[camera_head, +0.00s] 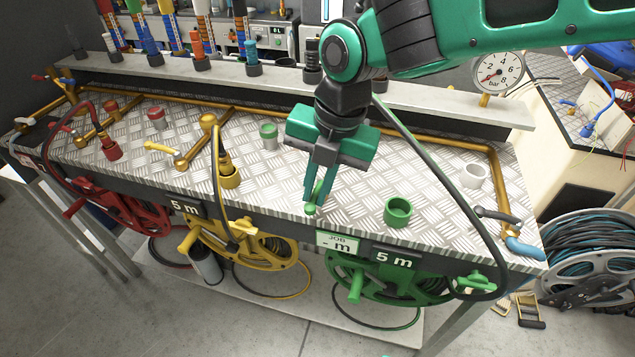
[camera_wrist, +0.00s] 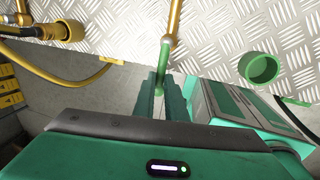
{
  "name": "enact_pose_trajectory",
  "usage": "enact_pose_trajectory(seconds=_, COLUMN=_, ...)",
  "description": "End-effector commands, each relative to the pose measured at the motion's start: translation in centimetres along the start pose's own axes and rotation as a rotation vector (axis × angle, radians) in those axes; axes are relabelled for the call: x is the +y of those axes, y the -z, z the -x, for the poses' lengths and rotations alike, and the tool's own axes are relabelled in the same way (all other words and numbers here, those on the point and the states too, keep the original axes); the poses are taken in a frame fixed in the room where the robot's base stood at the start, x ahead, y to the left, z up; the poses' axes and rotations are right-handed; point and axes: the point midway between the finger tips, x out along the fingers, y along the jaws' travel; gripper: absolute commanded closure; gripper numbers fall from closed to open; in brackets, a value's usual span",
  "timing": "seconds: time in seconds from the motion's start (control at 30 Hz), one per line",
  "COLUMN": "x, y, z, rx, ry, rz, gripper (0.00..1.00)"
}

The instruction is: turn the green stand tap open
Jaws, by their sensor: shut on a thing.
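My gripper (camera_head: 318,200) reaches down over the front edge of the bench, above the JOB label. Its two fingers are closed on the green tap lever (camera_head: 311,209). In the wrist view my gripper (camera_wrist: 161,92) has the green lever (camera_wrist: 164,58) between its fingers. There the lever's far end meets a brass pipe (camera_wrist: 173,22) that runs up over the tread plate. In the head view my gripper and wrist hide most of this tap. The lever points toward the bench's front edge.
A green cup (camera_head: 398,211) stands right of my gripper, with the green hose reel (camera_head: 392,283) below. A yellow tap lever (camera_head: 162,148) and yellow socket (camera_head: 229,177) lie to the left. A pressure gauge (camera_head: 497,72) stands at the back right. A dark hose arcs beside my arm.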

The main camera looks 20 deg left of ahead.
Motion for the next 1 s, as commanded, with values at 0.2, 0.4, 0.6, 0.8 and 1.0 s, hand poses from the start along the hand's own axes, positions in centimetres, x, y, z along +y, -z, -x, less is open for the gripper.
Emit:
enact_pose_trajectory(seconds=0.2, x=0.0, y=1.1, z=-0.4, rx=0.019, ry=0.011, rz=0.018, gripper=1.00)
enact_pose_trajectory(seconds=0.4, x=0.0, y=0.9, z=-0.3, rx=0.016, ry=0.010, rz=0.015, gripper=0.70)
enact_pose_trajectory(seconds=0.6, x=0.1, y=0.7, z=-0.2, rx=0.011, ry=0.008, rz=0.011, gripper=0.70)
enact_pose_trajectory(seconds=0.8, x=0.2, y=0.5, z=1.5, rx=0.007, ry=0.004, rz=0.009, gripper=0.70)
enact_pose_trajectory(seconds=1.0, x=0.2, y=0.5, z=5.2, rx=0.008, ry=0.005, rz=0.011, gripper=0.70)
